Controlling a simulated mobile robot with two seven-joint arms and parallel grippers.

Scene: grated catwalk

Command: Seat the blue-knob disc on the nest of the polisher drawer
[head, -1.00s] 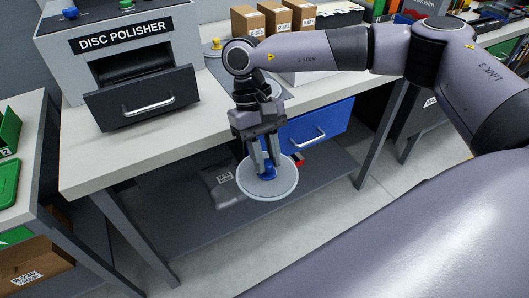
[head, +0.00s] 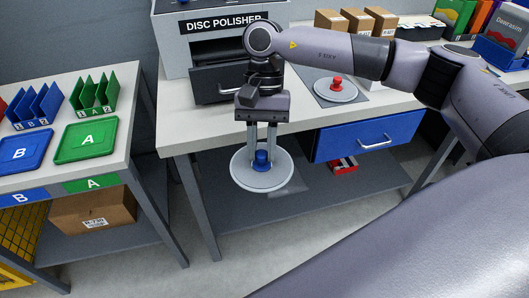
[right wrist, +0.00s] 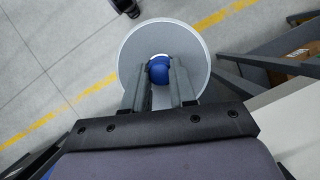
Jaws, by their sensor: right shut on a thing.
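My right gripper (head: 262,155) is shut on the blue knob (head: 261,160) of a pale grey round disc (head: 243,176). The disc hangs roughly level in front of the bench edge, clear of everything. In the right wrist view the two fingers (right wrist: 160,85) sit either side of the blue knob, with the disc (right wrist: 140,45) beyond. The grey disc polisher (head: 172,45) stands on the bench at the back. Its dark drawer front (head: 212,86) is partly behind my right arm. The nest is not visible. My left gripper is out of view.
A red-knob disc (head: 322,91) lies on a dark mat on the bench, right of my arm. Cardboard boxes (head: 357,20) stand behind it. A blue drawer (head: 345,143) is under the bench top. A side table at left holds a blue tray (head: 22,150) and green tray (head: 85,141).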

